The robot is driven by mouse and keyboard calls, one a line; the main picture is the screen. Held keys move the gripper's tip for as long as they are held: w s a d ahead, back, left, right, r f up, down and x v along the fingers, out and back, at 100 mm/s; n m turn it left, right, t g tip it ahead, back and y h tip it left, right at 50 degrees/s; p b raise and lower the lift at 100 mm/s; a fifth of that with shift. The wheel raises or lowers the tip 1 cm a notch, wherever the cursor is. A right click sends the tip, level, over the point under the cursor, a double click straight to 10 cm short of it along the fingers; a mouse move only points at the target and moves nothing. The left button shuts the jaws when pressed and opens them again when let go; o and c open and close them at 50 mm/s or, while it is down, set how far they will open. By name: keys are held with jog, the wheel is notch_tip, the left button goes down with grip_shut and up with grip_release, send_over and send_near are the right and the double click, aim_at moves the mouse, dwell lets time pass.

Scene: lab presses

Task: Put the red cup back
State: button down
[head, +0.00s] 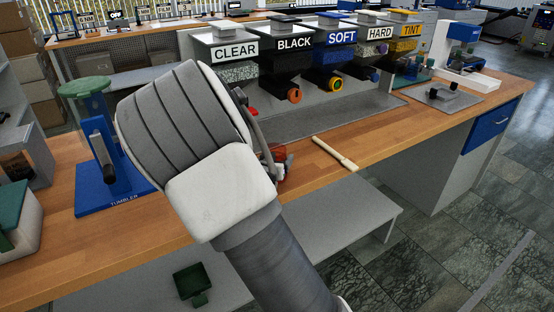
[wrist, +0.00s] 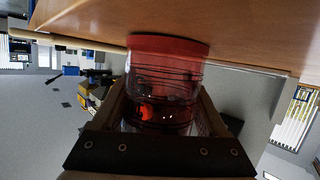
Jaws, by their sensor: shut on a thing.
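My gripper (wrist: 160,98) is shut on the red cup (wrist: 168,50), with one finger on each side of it in the wrist view. The cup has a solid red end and a clear, ribbed wall with something red-orange inside. Its red end lies close to the wooden bench top in that view; I cannot tell whether they touch. In the head view my arm's wrist hides most of the gripper and cup. A small red part (head: 278,156) shows just right of the wrist, near the bench's front edge.
Dispensers labelled CLEAR (head: 234,51), BLACK, SOFT, HARD and TINT stand along the back of the wooden bench (head: 420,131). A pale stick (head: 335,154) lies at the front edge. A blue tumbler stand (head: 112,185) is at left. A grey shelf (head: 345,212) sits below.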

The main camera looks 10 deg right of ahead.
grip_release()
